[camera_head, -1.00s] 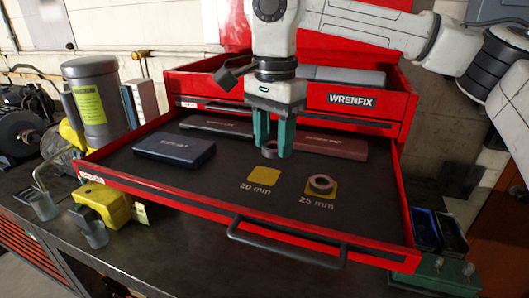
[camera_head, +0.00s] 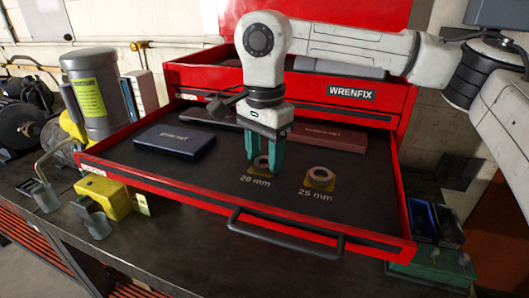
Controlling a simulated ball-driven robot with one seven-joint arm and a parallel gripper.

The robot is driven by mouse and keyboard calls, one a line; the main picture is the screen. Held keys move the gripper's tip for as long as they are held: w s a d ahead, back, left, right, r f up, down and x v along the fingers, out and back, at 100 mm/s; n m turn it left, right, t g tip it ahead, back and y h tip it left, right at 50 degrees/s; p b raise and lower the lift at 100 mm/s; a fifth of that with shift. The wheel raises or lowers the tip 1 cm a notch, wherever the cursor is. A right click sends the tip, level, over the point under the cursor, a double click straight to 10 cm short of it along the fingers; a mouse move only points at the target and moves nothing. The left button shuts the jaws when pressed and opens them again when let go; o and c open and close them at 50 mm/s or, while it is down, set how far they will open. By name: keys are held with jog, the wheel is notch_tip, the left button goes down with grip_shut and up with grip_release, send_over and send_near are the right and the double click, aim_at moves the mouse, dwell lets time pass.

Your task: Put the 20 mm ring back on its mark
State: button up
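The 20 mm ring (camera_head: 262,163) is a small metal ring low between the green fingers of my gripper (camera_head: 265,168), over the yellow 20 mm mark (camera_head: 257,172) in the open drawer. The fingers stand on either side of the ring and hide part of it and most of the mark. I cannot tell whether they press on the ring or whether it touches the drawer floor. The 25 mm ring (camera_head: 320,173) lies on its own yellow mark (camera_head: 318,183) to the right.
The red drawer (camera_head: 200,205) is pulled out, with a black handle (camera_head: 285,238) in front. A blue case (camera_head: 174,142) lies at left, and a dark red case (camera_head: 328,137) lies behind the marks. The drawer floor in front of the labels is clear.

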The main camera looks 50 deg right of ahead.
jog(key=o, duration=0.4)
jog(key=shift+c, duration=0.2)
notch_tip(320, 180, up, 12)
jog(key=b, duration=0.1)
jog(key=shift+r, duration=0.2)
